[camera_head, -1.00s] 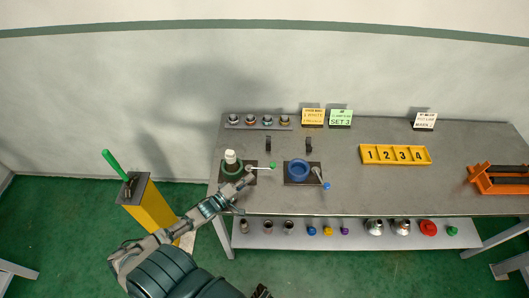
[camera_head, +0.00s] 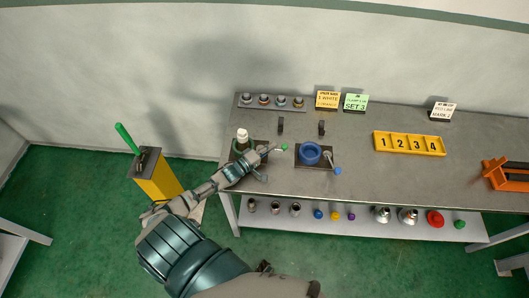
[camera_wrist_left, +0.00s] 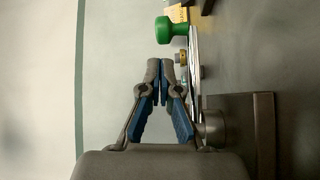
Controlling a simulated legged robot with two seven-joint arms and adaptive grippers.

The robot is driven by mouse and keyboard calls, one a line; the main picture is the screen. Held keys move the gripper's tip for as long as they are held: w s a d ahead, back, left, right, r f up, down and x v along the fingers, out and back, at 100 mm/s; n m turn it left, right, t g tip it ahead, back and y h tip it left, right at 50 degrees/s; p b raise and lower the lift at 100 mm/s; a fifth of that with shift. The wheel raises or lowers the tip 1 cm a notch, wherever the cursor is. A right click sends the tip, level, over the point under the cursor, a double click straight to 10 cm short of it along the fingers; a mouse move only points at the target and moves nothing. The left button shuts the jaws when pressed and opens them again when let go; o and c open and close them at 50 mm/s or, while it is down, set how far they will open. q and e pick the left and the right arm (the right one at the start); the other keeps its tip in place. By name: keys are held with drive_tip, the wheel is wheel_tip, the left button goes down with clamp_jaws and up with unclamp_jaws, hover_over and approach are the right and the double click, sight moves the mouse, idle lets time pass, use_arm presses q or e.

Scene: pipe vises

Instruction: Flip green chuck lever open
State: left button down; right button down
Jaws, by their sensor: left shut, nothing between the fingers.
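The green chuck (camera_head: 237,146) sits on a dark plate at the left of the bench, with a white piece (camera_head: 242,135) standing in it. It is partly hidden behind my left arm. My left gripper (camera_head: 269,149) is shut and empty, beside the lever and just short of the knob. In the wrist view its fingertips (camera_wrist_left: 160,72) lie left of the rod; contact cannot be told. My right gripper is not in view.
A yellow numbered tray (camera_head: 409,143) and an orange rack (camera_head: 503,174) are farther right. A yellow pedestal (camera_head: 158,182) with a green-handled lever stands left of the bench.

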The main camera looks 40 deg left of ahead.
use_arm(q)
drive_tip(key=x, duration=0.2)
drive_tip(key=shift+w+d+f, duration=0.1)
drive_tip(key=shift+w+d, duration=0.25)
drive_tip(key=shift+d, duration=0.05)
drive_tip(key=shift+w+d, duration=0.2)
drive_tip(key=shift+a, duration=0.1)
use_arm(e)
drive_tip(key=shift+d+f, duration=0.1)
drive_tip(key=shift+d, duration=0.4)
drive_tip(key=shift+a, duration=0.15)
use_arm(q)
drive_tip(key=shift+s, duration=0.25)
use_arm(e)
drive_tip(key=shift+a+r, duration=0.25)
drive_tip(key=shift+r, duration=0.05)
